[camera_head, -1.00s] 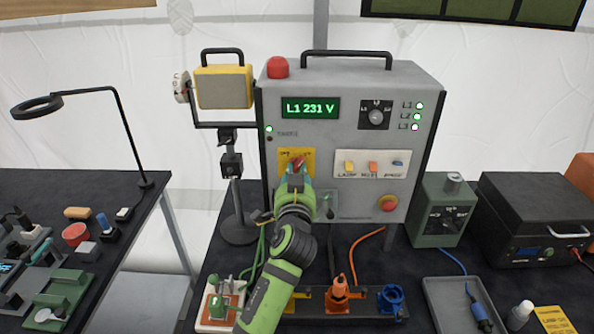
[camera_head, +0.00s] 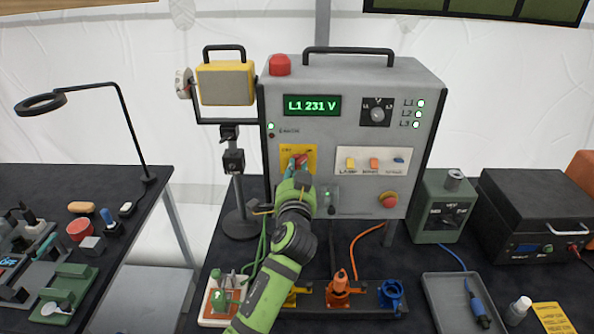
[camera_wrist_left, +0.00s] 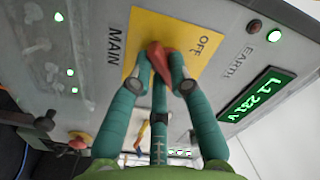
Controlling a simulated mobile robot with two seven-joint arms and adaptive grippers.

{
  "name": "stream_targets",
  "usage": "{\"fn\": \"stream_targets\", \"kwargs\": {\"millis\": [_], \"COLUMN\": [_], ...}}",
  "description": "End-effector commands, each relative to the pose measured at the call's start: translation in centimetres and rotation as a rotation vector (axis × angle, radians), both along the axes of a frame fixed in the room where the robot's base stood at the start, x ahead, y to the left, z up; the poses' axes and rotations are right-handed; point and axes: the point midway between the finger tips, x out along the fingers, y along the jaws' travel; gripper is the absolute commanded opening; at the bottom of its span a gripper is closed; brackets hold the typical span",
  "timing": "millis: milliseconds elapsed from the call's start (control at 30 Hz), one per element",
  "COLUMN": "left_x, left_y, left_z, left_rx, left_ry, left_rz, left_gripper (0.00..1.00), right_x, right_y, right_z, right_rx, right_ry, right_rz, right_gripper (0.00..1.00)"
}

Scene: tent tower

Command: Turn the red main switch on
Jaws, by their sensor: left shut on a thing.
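The red main switch (camera_head: 302,159) is a rotary handle on a yellow plate (camera_head: 284,153) on the front of the grey power box (camera_head: 333,160). In the left wrist view the red handle (camera_wrist_left: 160,62) sits between my teal fingertips, with "OFF" and "MAIN" printed near it. My left gripper (camera_head: 297,172) is shut on the handle and partly covers it in the head view; it also shows in the left wrist view (camera_wrist_left: 164,82). The box's display (camera_head: 312,105) reads "L1 231 V" in green. My right gripper is not in view.
A yellow work lamp (camera_head: 225,84) stands left of the box. Lamp, heat and other small switches (camera_head: 374,163) and a red stop button (camera_head: 388,200) are on the panel's right. Coloured connectors (camera_head: 341,290) and a grey tray (camera_head: 462,302) lie in front.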

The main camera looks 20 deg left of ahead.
Motion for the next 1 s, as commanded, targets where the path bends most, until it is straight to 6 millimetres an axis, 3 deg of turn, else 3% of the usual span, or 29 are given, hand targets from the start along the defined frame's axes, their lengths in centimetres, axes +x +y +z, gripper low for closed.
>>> {"fn": "stream_targets", "kwargs": {"millis": [33, 67, 100, 533, 1000], "left_x": [0.1, 0.1, 0.1, -0.8, -9.5], "left_y": [0.1, 0.1, 0.1, -0.2, -2.7], "left_z": [0.5, 0.5, 0.5, 0.1, 0.1], "left_rx": [0.006, 0.006, 0.006, 0.000, 0.000], "left_ry": [-0.011, -0.011, -0.010, -0.003, -0.003], "left_rz": [0.001, 0.001, 0.001, 0.000, 0.000], "left_gripper": [0.28, 0.40, 0.44, 0.44, 0.44], "right_x": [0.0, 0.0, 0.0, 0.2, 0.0], "right_y": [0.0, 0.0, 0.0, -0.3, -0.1], "right_z": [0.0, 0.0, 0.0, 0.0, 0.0], "right_rx": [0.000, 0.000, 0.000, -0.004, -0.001], "right_ry": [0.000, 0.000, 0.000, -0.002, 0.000], "right_rz": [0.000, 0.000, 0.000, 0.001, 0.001], "right_gripper": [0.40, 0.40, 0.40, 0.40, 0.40]}}
